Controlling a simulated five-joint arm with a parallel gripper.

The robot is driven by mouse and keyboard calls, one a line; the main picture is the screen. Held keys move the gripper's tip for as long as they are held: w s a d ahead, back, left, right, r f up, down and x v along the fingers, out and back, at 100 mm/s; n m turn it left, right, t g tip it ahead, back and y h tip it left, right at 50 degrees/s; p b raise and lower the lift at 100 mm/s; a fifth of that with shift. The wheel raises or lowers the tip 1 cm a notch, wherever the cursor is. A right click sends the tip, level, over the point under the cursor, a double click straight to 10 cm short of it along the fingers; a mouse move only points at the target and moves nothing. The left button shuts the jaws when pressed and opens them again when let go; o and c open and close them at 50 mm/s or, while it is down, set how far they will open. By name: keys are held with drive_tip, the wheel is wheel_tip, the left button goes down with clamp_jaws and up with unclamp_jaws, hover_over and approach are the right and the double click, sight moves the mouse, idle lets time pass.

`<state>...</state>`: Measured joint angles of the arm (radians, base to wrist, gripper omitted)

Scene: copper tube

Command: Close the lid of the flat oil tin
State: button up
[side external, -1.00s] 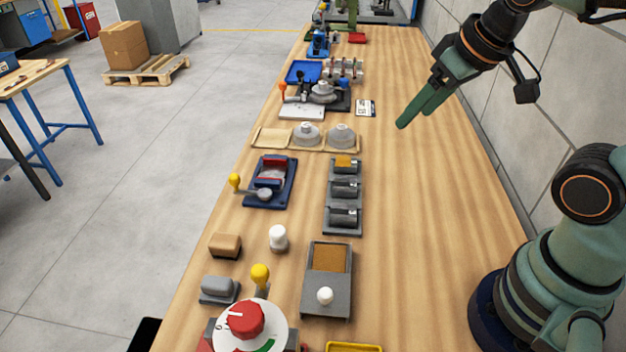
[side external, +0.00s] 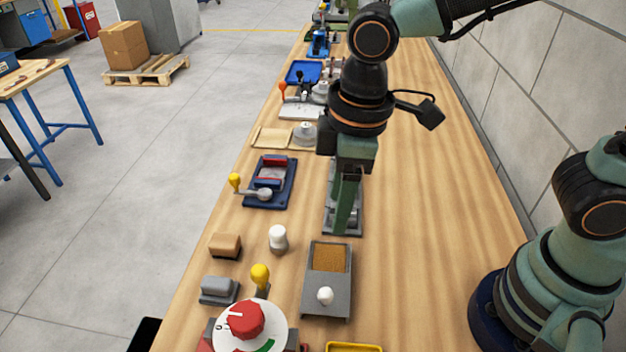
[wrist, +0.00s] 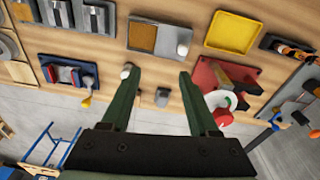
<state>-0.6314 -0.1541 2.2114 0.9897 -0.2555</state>
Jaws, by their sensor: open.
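The flat tin, a grey rectangular box (side external: 315,307), lies on the bench in the lower middle of the side view. Its far part shows a brown inside (side external: 329,258); its near part is covered by grey, with a white knob (side external: 325,296) on it. I take this grey part as the lid, standing partly open. In the wrist view the tin (wrist: 169,40) lies beyond my fingertips, brown on the left and knob on the right. My gripper (side external: 342,230) points down beyond the tin's far end, apart from the knob. Its fingers (wrist: 157,77) are open and empty.
A grey unit with rollers (side external: 357,222) stands behind my fingers, partly hidden. A white knob-shaped piece (side external: 278,238), a brown block (side external: 226,245) and a red dial (side external: 245,320) stand left of the tin. A yellow tray (side external: 353,347) is nearer. The bench right of the tin is clear.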

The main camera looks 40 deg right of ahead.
sight(326, 291)
drive_tip(key=s+a+f, duration=0.1)
drive_tip(key=f, duration=0.3)
drive_tip(key=a+f+n, duration=0.1)
drive_tip(key=f, duration=0.4)
drive_tip(key=s+a+f+n, duration=0.1)
drive_tip(key=a+f, duration=0.1)
drive_tip(key=f, duration=0.3)
drive_tip(key=shift+s+f+g+h, duration=0.15)
drive_tip(key=shift+s+g+h, duration=0.15)
drive_tip(key=shift+s+g, duration=0.1)
clamp_jaws()
drive_tip(key=shift+w, duration=0.1)
idle(0.9)
